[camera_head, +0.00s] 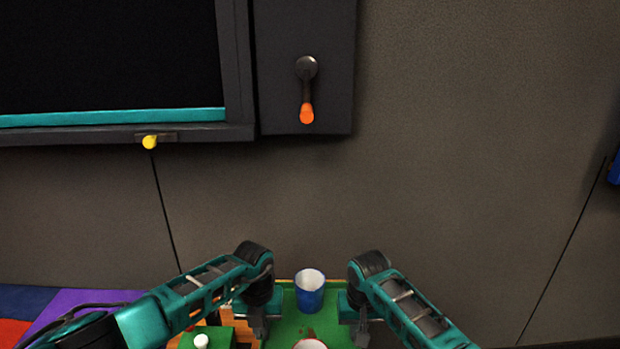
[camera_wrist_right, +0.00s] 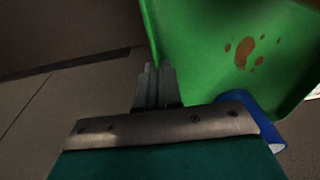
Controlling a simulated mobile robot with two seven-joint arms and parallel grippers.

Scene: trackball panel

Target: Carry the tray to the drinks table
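The green tray (camera_head: 290,318) is at the bottom centre of the head view, between my two grippers. A blue cup (camera_head: 310,290) stands upright on it, and a red-rimmed white cup (camera_head: 311,344) is partly cut off in front. In the right wrist view the tray (camera_wrist_right: 200,40) shows brown stains. My right gripper (camera_wrist_right: 157,70) has its fingers close together on the tray's rim; it shows at the tray's right side in the head view (camera_head: 361,334). My left gripper (camera_head: 262,326) is at the left rim, its fingers apparently closed on it.
A dark wall panel holds an orange-tipped lever (camera_head: 306,92) and a yellow knob (camera_head: 150,142). A green block with a white knob (camera_head: 201,341) sits left of the tray on an orange-brown surface. A purple, blue and red mat (camera_head: 75,303) lies further left. A blue object (camera_head: 615,168) is at the right edge.

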